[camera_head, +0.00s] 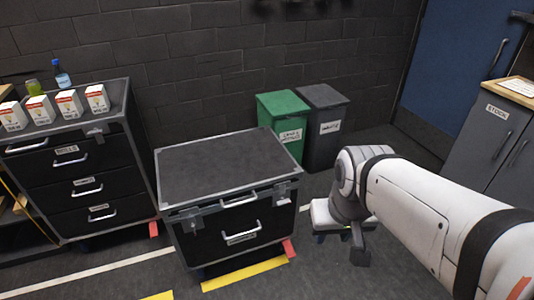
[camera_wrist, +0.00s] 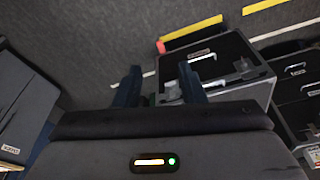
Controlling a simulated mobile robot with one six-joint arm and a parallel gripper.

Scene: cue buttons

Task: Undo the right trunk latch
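The trunk (camera_head: 215,158) is a dark case with metal edges and a closed lid, standing at centre. Its right latch (camera_head: 282,189) is a light metal piece at the front right, below the lid rim. A left latch (camera_head: 192,215) sits at the front left. In the wrist view the trunk (camera_wrist: 228,52) shows turned over, and the right latch (camera_wrist: 172,92) appears between the fingers, partly hidden. My gripper (camera_wrist: 160,76) is open with nothing between its dark fingers. In the head view my gripper (camera_head: 342,236) hangs right of the trunk, apart from the latch.
A drawer cabinet (camera_head: 75,160) with white boxes and bottles on top stands left. A green bin (camera_head: 284,118) and a dark bin (camera_head: 324,122) stand behind the trunk. A grey cabinet (camera_head: 492,130) is at right. Yellow tape (camera_head: 244,274) and a red wedge (camera_head: 289,248) lie at the trunk's front.

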